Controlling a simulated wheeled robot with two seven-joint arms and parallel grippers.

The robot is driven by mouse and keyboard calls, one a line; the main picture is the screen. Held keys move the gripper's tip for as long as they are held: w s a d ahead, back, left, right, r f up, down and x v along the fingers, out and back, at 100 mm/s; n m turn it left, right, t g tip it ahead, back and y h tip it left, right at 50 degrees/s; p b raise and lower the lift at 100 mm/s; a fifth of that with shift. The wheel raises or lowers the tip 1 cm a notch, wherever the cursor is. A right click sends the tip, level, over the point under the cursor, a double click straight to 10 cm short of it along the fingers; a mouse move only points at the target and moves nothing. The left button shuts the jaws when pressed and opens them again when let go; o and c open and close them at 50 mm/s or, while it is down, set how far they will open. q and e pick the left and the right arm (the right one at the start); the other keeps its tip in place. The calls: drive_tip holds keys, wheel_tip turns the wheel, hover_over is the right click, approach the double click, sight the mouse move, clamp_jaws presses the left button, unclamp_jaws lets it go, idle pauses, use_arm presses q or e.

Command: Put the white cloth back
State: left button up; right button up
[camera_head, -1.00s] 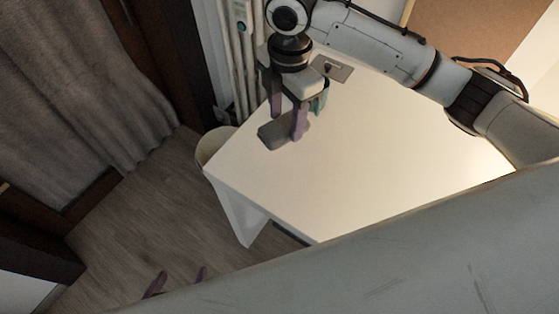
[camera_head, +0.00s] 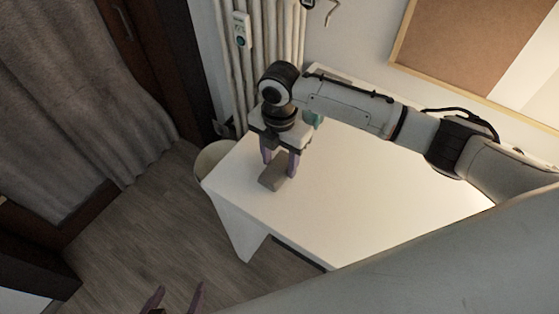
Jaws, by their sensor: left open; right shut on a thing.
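My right gripper (camera_head: 280,167) is over the left part of the white desk (camera_head: 375,190), fingers pointing down. It is shut on a small flat grey piece (camera_head: 272,178) at its fingertips. This may be the cloth, but it looks grey rather than white. The piece is low over the desktop; I cannot tell whether it touches it. My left gripper (camera_head: 174,300) shows only as two purple fingertips at the bottom edge, open and apart, over the floor in front of the desk.
A teal thing (camera_head: 314,119) stands behind the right gripper, partly hidden. A pale round bin (camera_head: 208,158) is beside the desk's left edge. A radiator (camera_head: 275,40) and a corkboard (camera_head: 470,50) are behind. The desktop's middle is clear.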

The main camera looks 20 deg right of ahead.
sight(279, 166)
drive_tip(key=shift+f, duration=0.35)
drive_tip(key=o, duration=1)
wheel_tip(279, 166, up, 12)
drive_tip(key=shift+r, duration=0.2)
